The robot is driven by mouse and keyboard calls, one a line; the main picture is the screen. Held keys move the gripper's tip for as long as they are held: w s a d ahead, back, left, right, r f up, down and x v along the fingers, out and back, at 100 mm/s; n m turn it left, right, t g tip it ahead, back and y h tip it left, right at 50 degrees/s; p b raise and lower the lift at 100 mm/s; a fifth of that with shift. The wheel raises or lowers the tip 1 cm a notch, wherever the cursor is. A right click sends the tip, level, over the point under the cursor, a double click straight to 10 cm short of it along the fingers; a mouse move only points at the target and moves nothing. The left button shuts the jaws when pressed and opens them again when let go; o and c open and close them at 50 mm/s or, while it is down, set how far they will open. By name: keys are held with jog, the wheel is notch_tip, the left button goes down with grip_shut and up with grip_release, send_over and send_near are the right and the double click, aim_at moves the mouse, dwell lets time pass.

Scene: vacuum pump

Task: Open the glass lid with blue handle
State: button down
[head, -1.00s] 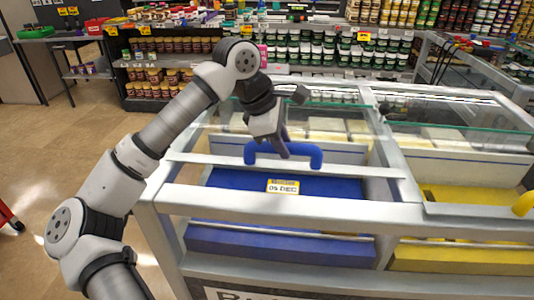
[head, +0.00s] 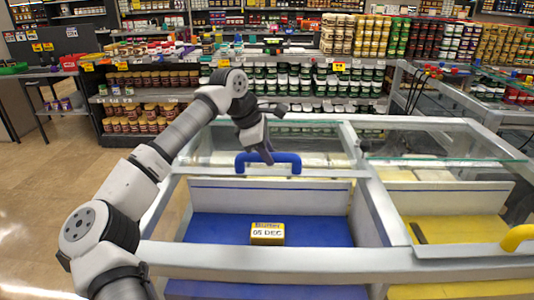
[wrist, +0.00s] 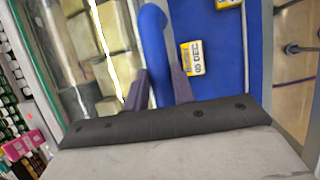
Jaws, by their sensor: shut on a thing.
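The glass lid (head: 322,142) lies slid toward the back of the left freezer bay, and the front part of the bay is uncovered. Its blue arched handle (head: 293,160) stands on the lid's front bar. My gripper (head: 267,158) is at the middle of the handle. In the wrist view the two fingers of my gripper (wrist: 160,90) stand on either side of the blue handle (wrist: 152,35), shut on it. The fingers hide part of the handle.
The open bay has a blue floor (head: 205,228) and a yellow date label (head: 267,233). The right bay has its own glass lid (head: 440,145) with a yellow handle (head: 516,238). The white freezer frame (head: 300,262) runs along the front. Stocked shelves stand behind.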

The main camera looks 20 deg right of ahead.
jog(key=c, duration=1.2)
grip_release()
jog(key=shift+o, duration=0.2)
jog(key=b+v, duration=0.2)
jog(key=v, duration=1.2)
jog(key=shift+s+f, duration=0.1)
